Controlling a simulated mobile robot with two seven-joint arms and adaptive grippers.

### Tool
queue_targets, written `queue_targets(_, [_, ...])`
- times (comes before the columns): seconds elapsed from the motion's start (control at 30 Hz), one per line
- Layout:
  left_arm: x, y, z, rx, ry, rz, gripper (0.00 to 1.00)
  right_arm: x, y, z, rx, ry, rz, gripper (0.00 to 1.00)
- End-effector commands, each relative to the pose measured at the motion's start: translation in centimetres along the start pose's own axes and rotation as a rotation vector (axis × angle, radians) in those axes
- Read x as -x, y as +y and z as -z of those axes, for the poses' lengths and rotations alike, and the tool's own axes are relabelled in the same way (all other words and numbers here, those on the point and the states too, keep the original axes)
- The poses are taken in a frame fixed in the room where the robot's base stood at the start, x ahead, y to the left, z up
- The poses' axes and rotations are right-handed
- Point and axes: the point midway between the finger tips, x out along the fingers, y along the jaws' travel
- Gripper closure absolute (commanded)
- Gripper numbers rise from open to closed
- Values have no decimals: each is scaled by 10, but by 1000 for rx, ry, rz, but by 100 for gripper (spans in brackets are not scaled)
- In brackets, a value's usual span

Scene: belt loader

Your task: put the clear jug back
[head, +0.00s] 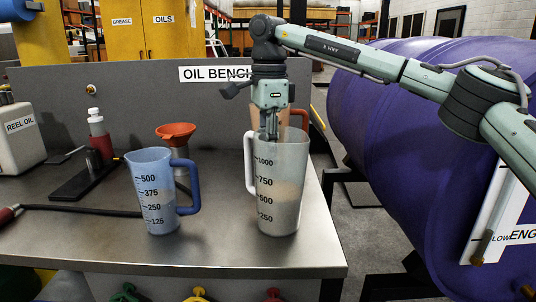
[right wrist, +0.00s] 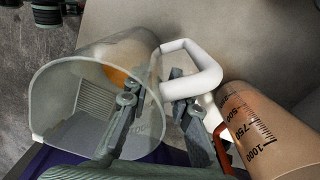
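The clear jug (head: 284,205) stands upright near the right end of the steel bench, with its white handle (head: 250,160) on the left. My right gripper (head: 271,134) points down at its rim from above. In the right wrist view, the clear jug (right wrist: 75,90) is at the left and its white handle (right wrist: 205,65) at top centre. There my right gripper's fingers (right wrist: 155,90) are spread, one over the jug's mouth and the other outside near the handle. I cannot tell whether they touch the wall. My left gripper is not in view.
A tan jug (right wrist: 255,120) with a red handle stands close behind the clear jug. A blue jug (head: 154,195) and an orange funnel (head: 176,131) stand to the left. A purple drum (head: 395,150) lies beyond the bench's right edge. The bench front (head: 215,245) is clear.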

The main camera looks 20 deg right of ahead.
Motion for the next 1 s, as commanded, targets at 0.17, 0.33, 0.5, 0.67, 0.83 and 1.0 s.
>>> queue_targets(0.17, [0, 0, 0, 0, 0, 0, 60, 0, 0, 0, 0, 0, 0, 74])
queue_targets(0.33, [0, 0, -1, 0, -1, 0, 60, 3, 0, 0, 1, 0, 1, 74])
queue_targets(0.5, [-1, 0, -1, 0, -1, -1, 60, 24, -1, -1, 1, -1, 3, 74])
queue_targets(0.67, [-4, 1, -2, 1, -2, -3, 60, 60, -1, -1, 0, -1, 4, 74])
queue_targets(0.83, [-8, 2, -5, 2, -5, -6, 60, 94, 0, -1, -1, -1, 3, 74])
queue_targets(1.0, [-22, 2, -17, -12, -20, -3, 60, 117, 0, -1, 0, 1, 1, 74])
